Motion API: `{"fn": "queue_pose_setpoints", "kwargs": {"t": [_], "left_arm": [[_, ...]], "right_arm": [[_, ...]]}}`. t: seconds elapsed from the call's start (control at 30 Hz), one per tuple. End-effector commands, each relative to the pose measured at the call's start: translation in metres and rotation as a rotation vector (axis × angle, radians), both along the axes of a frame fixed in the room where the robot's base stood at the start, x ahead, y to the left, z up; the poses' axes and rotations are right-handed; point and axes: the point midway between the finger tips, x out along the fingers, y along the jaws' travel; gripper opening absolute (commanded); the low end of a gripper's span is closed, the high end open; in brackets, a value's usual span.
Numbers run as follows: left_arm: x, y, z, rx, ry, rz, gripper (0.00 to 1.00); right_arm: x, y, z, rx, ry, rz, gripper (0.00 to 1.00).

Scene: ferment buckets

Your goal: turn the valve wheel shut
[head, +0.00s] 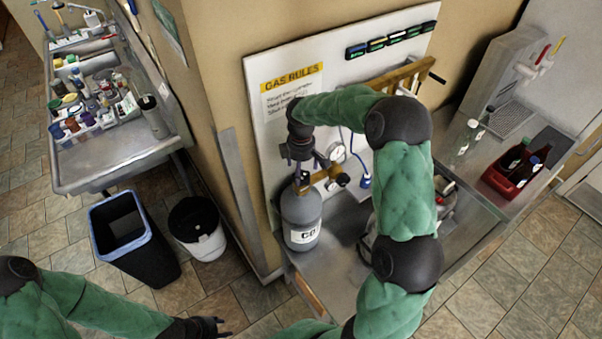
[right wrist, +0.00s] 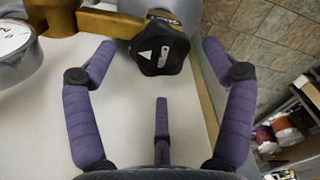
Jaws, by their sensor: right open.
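The black lobed valve wheel (right wrist: 160,48) with a white triangle mark shows in the right wrist view, on the brass fitting (right wrist: 110,25) of the grey gas cylinder (head: 301,217). My right gripper (head: 305,162) is open above the cylinder's top. In the right wrist view its two side fingers stand to the left and right of the wheel, with a gap on each side, and a third finger is below it. In the head view the gripper largely hides the wheel. My left gripper (head: 214,326) is low at the bottom edge, away from the cylinder; its finger opening is unclear.
A round gauge (head: 337,153) and a black knob (head: 343,180) sit right of the cylinder top. The white board (head: 255,75) stands close behind. A wooden bracket (head: 399,76) and a red bottle crate (head: 515,178) are to the right. Bins (head: 130,245) stand at left.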

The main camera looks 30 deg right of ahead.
Motion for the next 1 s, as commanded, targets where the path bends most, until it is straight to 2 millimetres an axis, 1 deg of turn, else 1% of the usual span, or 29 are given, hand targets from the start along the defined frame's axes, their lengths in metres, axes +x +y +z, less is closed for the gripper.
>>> {"fn": "queue_pose_setpoints", "kwargs": {"t": [0.03, 0.2, 0.33, 0.57, 0.6, 0.63, 0.67, 0.7, 0.77, 0.8, 1.0], "left_arm": [[0.0, 0.0, 0.0, 0.0, 0.0, 0.0, 0.4], [0.0, 0.0, 0.001, 0.0, 0.0, 0.0, 0.4], [0.0, 0.0, 0.001, 0.0, -0.001, 0.0, 0.4], [0.0, 0.0, 0.001, 0.0, -0.001, 0.0, 0.4], [0.0, 0.0, 0.001, 0.0, -0.001, 0.0, 0.4], [0.0, 0.0, 0.001, 0.0, -0.001, 0.0, 0.4], [0.0, 0.0, 0.001, 0.0, -0.001, 0.0, 0.4], [0.0, 0.0, 0.001, 0.0, -0.001, 0.0, 0.4], [0.0, 0.0, 0.001, 0.0, -0.001, 0.0, 0.4], [0.0, 0.0, 0.001, 0.0, -0.001, 0.0, 0.4], [0.0, 0.0, 0.001, 0.0, 0.0, 0.0, 0.4]], "right_arm": [[-0.001, 0.0, -0.007, 0.0, 0.003, -0.001, 0.83], [0.0, -0.001, -0.023, 0.0, 0.001, -0.002, 0.83], [0.0, 0.0, -0.027, 0.0, -0.001, -0.002, 0.83], [0.0, 0.0, -0.027, 0.0, -0.001, -0.002, 0.83], [0.0, 0.0, -0.027, 0.0, -0.001, -0.002, 0.78], [0.0, 0.0, -0.027, 0.0, -0.001, -0.002, 0.69], [0.0, 0.0, -0.027, 0.0, -0.001, -0.002, 0.61], [0.0, 0.0, -0.027, 0.0, -0.001, -0.002, 0.5], [0.0, 0.0, -0.027, 0.0, -0.001, -0.002, 0.33], [0.0, 0.0, -0.027, -0.001, -0.001, -0.002, 0.27], [0.0, 0.0, -0.028, -0.001, -0.001, -0.006, 0.27]]}}
